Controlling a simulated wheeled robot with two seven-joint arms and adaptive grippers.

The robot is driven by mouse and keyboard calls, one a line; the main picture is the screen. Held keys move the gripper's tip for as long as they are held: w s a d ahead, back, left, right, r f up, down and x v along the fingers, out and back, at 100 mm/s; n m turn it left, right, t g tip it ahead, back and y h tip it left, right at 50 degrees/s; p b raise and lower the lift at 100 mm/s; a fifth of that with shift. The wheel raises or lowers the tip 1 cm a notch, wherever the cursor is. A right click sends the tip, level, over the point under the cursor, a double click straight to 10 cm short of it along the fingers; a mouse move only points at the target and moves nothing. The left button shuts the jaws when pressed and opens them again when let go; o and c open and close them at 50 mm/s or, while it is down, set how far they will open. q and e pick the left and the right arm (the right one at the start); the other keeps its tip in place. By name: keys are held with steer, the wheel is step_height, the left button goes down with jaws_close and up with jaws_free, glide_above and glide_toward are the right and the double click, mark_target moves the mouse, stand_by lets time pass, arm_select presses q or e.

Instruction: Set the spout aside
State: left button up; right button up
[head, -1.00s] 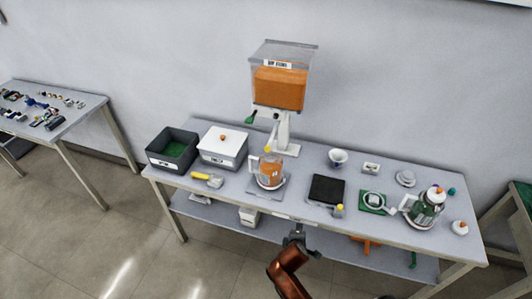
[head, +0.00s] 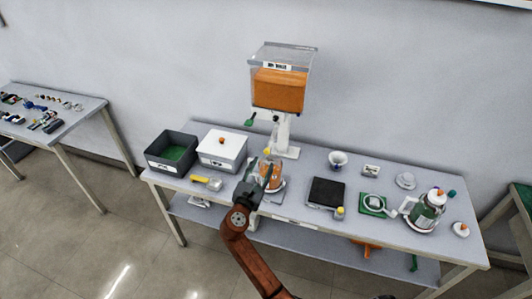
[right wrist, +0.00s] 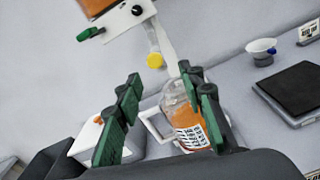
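A clear jar with orange contents (head: 275,180) stands on the table in front of the dispenser, with a white handle on its left. In the right wrist view the jar (right wrist: 188,125) is partly hidden behind my right finger. A yellow-tipped part (right wrist: 155,60) shows above it below the dispenser; it may be the spout, but I cannot be sure. My right gripper (head: 260,172) is over the left side of the jar, and its green fingers (right wrist: 160,75) are spread with nothing held between them. My left gripper is out of view.
The dispenser (head: 278,90) stands behind the jar. A dark bin (head: 160,163) and a white box (head: 222,147) are to its left, with a yellow-handled tool (head: 207,183) in front. Bare table remains between items.

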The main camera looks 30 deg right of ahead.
mark_target(266, 153)
steer(key=x, duration=0.7)
steer(key=shift+w+d+r+b, duration=0.1)
steer(key=shift+w+r+b, duration=0.3)
steer(key=shift+w, duration=0.05)
steer(key=shift+c, duration=0.6)
jaws_close()
